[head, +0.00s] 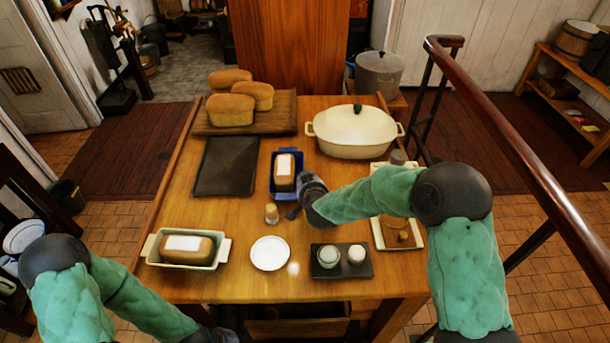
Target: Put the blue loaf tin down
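The blue loaf tin (273,184) is near the middle of the wooden table, with a brown loaf (284,182) bearing a white label inside. It looks level; I cannot tell whether it rests on the table or is slightly above it. My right gripper (294,208) reaches in from the right and is at the tin's near right corner. Its fingers are small and partly hidden, so their grip on the tin is unclear.
A dark flat tray (226,166) lies left of the tin. A lidded cream pot (354,133) and bread board (278,125) stand behind.

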